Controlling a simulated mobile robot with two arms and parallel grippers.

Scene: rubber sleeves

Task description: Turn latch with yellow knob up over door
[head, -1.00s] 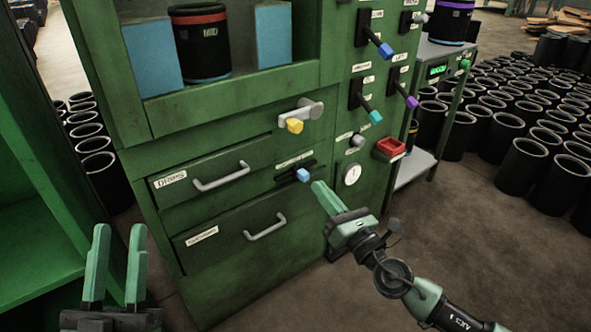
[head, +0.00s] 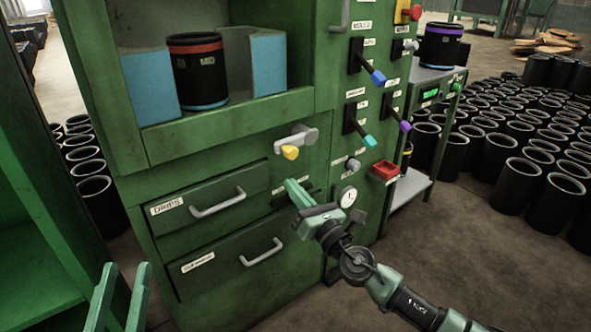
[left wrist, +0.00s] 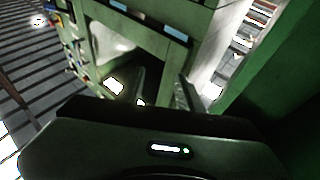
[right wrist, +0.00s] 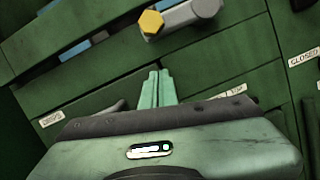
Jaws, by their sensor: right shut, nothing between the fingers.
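The latch (head: 303,136) is a grey bar on the green cabinet, just below the open compartment. Its yellow knob (head: 290,153) is at the lower left end of the bar, so the latch points left and slightly down. In the right wrist view the yellow knob (right wrist: 151,23) is at the top, left of the grey latch body (right wrist: 192,14). My right gripper (head: 290,184) is shut and empty, just below the knob and apart from it. Its fingers (right wrist: 156,88) point toward the cabinet front. My left gripper (head: 122,290) is open and empty at the lower left, away from the cabinet.
The compartment above holds a black sleeve (head: 199,71) between blue blocks (head: 151,88). Two drawers with handles (head: 218,203) lie below the latch. Black sleeves (head: 528,186) crowd the floor.

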